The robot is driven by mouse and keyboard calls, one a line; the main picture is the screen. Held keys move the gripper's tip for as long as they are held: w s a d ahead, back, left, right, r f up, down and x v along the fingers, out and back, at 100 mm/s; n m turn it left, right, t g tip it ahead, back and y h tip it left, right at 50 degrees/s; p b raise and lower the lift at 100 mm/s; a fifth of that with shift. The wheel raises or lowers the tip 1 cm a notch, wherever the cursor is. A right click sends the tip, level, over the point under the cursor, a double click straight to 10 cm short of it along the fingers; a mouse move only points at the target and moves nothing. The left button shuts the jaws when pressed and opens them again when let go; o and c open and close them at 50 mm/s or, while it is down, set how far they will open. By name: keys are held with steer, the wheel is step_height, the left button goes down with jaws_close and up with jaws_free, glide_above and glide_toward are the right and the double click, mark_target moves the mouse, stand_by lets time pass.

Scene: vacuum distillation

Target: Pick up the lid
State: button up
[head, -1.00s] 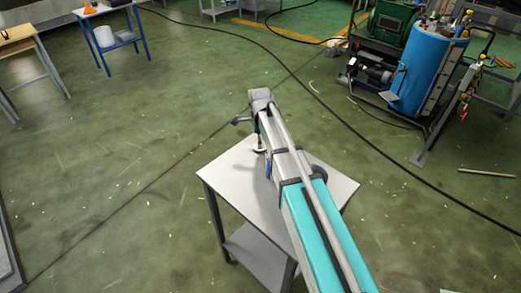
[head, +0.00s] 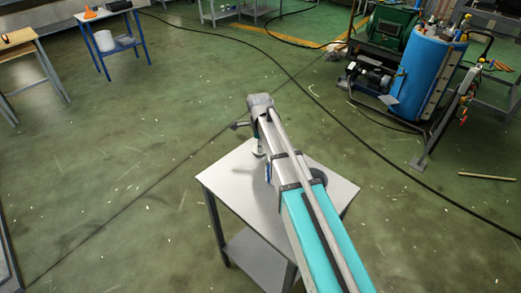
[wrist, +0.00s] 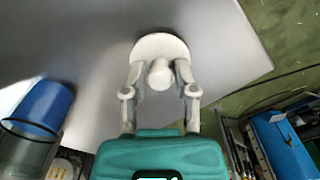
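The lid (wrist: 160,44) is a white disc with a round white knob (wrist: 160,74), seen from above in the wrist view over the grey table top. My gripper (wrist: 161,68) has one grey finger on each side of the knob. The fingers are spread, with narrow gaps seeming to show beside the knob. In the head view my gripper (head: 257,142) points down over the far part of the small table (head: 220,179), and a small part of the white lid (head: 258,152) shows below it. My arm hides much of the table. I cannot tell whether the lid touches the table.
A blue cylinder (wrist: 44,103) with a clear part stands left of my gripper in the wrist view. The table edge drops to green floor on the right. A blue tank (head: 428,72) on a frame stands far right; the floor left of the table is clear.

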jaws_close()
steer(key=shift+r, duration=0.15)
steer(key=shift+r+p, duration=0.75)
steer(key=shift+p, duration=0.15)
steer(key=s+d+r+p, duration=0.6)
steer(key=s+r+p, duration=0.5)
steer(key=s, duration=0.1)
steer(key=shift+s, duration=0.35)
